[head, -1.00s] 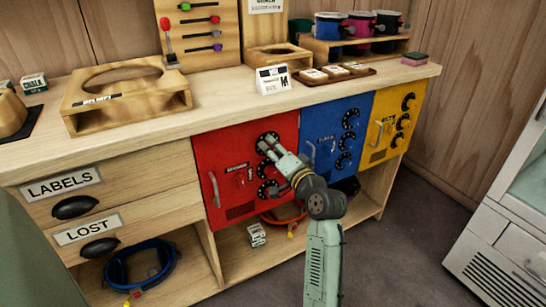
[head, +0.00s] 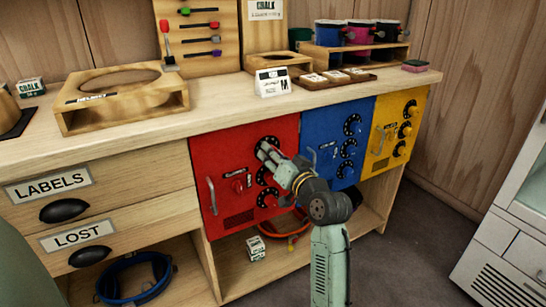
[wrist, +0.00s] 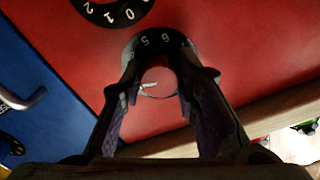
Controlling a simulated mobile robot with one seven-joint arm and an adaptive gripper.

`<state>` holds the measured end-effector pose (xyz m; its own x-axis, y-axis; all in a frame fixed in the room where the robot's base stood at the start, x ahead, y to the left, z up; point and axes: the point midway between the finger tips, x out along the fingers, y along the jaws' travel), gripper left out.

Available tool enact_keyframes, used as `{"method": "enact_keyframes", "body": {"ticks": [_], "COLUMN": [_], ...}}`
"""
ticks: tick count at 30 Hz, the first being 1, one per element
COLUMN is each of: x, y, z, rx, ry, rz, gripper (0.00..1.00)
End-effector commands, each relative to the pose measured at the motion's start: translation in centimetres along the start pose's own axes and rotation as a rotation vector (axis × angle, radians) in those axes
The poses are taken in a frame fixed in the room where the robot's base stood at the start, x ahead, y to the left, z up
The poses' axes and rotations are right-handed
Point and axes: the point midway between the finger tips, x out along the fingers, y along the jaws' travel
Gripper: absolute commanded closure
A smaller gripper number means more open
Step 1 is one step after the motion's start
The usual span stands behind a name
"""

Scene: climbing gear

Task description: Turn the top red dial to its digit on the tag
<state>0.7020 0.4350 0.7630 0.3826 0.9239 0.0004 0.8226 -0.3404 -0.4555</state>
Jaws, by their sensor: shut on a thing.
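The red door (head: 222,160) under the counter carries a column of black-ringed dials. My gripper (head: 264,150) is at the top red dial (head: 268,141) and covers part of it. In the wrist view my gripper (wrist: 157,82) is shut on the top red dial's knob (wrist: 158,76), between its fingertips. The digits 5 and 6 show on its black ring; the fingers hide others. The middle red dial (wrist: 113,8) shows 0, 1 and 2 there. A white tag card (head: 271,83) stands on the counter above the door; its print is too small to read.
The blue door (head: 325,160) and yellow door (head: 390,140), each with dials, are to the right. A metal handle (head: 212,196) sticks out at the red door's left. The counter edge (head: 240,113) runs above the dials. Floor (head: 400,240) is clear at the right.

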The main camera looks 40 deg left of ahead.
Motion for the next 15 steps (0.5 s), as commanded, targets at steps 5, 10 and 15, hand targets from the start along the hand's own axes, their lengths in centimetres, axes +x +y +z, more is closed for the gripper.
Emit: {"method": "enact_keyframes", "body": {"ticks": [5, 10, 15], "x": [0.01, 0.01, 0.01], "y": [-0.01, 0.00, -0.01], "z": [0.03, 0.03, 0.02], "rx": [-0.002, -0.002, -0.001], "ry": [-0.001, -0.001, -0.001], "rz": [0.000, 0.000, 0.000], "gripper": [0.99, 0.99, 0.61]}}
